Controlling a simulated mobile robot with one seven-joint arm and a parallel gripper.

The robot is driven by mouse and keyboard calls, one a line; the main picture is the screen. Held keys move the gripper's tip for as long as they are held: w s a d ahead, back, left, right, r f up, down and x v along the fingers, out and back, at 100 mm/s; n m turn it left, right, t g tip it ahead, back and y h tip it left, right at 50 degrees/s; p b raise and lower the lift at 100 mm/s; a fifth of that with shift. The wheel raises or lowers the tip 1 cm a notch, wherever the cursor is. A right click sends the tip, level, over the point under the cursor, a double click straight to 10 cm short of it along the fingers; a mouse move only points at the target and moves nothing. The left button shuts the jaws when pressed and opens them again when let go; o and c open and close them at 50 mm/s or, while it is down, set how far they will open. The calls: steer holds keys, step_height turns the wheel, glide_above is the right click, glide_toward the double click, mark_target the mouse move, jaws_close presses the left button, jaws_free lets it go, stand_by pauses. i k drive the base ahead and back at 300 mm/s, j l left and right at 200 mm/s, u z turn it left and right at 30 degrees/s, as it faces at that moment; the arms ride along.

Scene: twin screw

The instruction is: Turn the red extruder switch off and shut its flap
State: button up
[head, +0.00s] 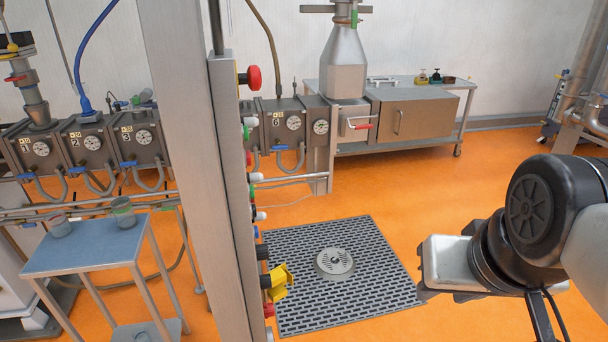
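A tall grey control column (225,190) stands left of centre, seen nearly edge-on, with its controls sticking out to the right. Low on it a yellow flap (280,282) juts out beside a black knob (265,281). A small red control (269,310) sits just below the flap. A large red mushroom button (250,77) is near the top. The edge-on view does not show which red part is the extruder switch or its position. My gripper (424,290) is at the right, well apart from the column; its fingers are too unclear to read.
A blue-topped trolley (85,245) stands at the left, before the extruder barrel (90,145). A steel bench (425,85) is along the back wall. A floor grate (335,265) lies between column and arm, with open space above it.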

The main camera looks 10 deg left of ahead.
mark_target(269, 308)
steer(key=i+l+u, duration=0.1)
steer(key=u, duration=0.4)
steer(key=i+l+u, duration=0.2)
steer(key=u, duration=0.25)
steer(key=i+l+u, duration=0.2)
steer(key=u, duration=0.3)
steer(key=k+l+u, duration=0.25)
steer(key=k+l, duration=0.1)
steer(key=k, duration=0.55)
steer(key=i+l, duration=0.1)
steer(key=i, duration=0.3)
steer(key=i+l+u, duration=0.15)
steer(key=i, duration=0.2)
steer(key=i+l, duration=0.15)
steer(key=i, duration=0.25)
steer(key=u, duration=0.05)
